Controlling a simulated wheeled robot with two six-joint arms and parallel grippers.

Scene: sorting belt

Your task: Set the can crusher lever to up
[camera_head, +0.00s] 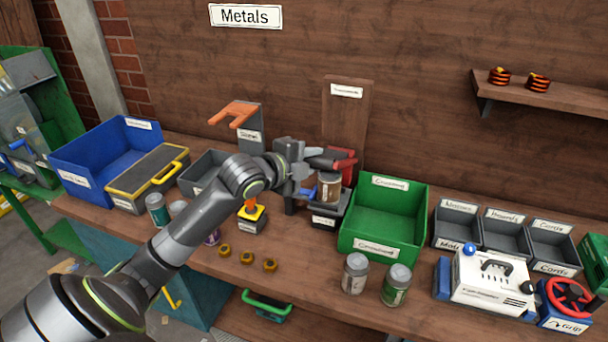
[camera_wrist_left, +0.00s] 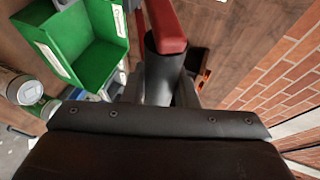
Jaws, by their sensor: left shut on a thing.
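The can crusher (camera_head: 325,221) stands on the bench at the centre, with a labelled dark base and a tall wooden board behind it. A can (camera_head: 328,188) stands upright in it. Its lever ends in a red grip (camera_head: 345,166), which also shows in the left wrist view (camera_wrist_left: 167,27). My left gripper (camera_head: 322,160) reaches in from the left at the height of the red grip and is shut on the lever. My right gripper is not in view.
A green bin (camera_head: 385,216) stands close to the right of the crusher, with two cans (camera_head: 355,272) in front. An orange fork-shaped fixture (camera_head: 236,112) rises to the left. A yellow button box (camera_head: 252,213) and several small brass nuts (camera_head: 247,258) lie near my forearm.

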